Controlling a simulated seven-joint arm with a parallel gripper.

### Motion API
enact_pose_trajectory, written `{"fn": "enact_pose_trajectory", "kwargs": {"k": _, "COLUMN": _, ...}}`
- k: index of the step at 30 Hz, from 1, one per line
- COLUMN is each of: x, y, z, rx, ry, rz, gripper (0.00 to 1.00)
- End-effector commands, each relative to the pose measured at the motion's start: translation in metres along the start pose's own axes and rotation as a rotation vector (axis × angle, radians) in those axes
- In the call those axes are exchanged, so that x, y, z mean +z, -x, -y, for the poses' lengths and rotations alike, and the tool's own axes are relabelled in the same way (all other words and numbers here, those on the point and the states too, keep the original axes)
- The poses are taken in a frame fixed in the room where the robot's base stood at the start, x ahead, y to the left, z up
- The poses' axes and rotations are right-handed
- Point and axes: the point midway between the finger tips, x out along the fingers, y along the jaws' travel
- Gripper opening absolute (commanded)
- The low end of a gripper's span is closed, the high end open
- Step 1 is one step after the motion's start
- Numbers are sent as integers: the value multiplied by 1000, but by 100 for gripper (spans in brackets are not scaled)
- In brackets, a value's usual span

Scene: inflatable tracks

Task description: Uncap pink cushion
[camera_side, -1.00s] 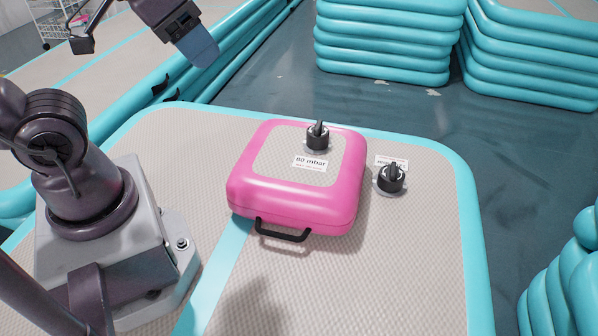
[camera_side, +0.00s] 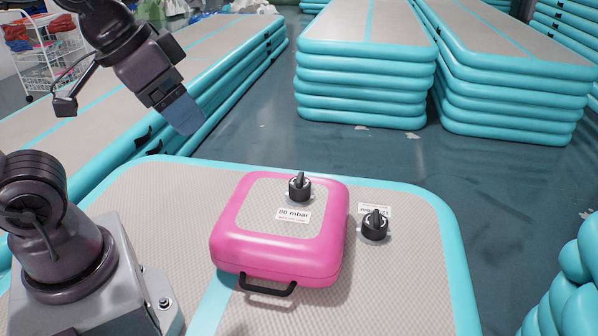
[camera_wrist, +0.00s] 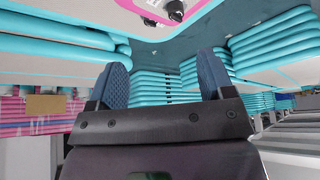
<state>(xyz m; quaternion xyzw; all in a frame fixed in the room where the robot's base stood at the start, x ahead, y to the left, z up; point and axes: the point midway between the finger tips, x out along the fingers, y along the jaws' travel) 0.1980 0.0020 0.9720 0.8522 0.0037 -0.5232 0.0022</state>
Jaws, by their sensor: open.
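The pink cushion (camera_side: 275,262) lies on the teal-edged grey mat. A black cap (camera_side: 299,187) with a raised grip stands upright on its top panel, beside a white "80 mbar" label (camera_side: 293,214). A second black cap (camera_side: 375,225) sits on the mat to the right of the cushion, with its own label. My gripper (camera_side: 185,114) is up in the air, left of and well above the cushion, touching nothing. In the wrist view its two blue fingers (camera_wrist: 162,80) stand apart with nothing between them. Two dark caps (camera_wrist: 175,10) show at that view's top edge.
A black handle (camera_side: 267,287) sticks out from the cushion's front. Stacks of teal inflatable tracks (camera_side: 365,80) stand at the back, and a rolled teal stack (camera_side: 570,290) is at the right. A white wire rack (camera_side: 40,55) is far left.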

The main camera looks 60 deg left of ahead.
Motion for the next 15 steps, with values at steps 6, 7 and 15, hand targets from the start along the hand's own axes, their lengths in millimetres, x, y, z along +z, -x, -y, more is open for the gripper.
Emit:
{"fn": "enact_pose_trajectory", "kwargs": {"k": 6, "x": -16, "y": -35, "z": 7, "rx": -19, "ry": 9, "rz": 175, "gripper": 77}}
{"fn": "enact_pose_trajectory", "kwargs": {"k": 7, "x": -22, "y": -42, "z": 8, "rx": -19, "ry": -11, "rz": 201, "gripper": 77}}
{"fn": "enact_pose_trajectory", "kwargs": {"k": 15, "x": -72, "y": -112, "z": 22, "rx": 70, "ry": -451, "rz": 393, "gripper": 77}}
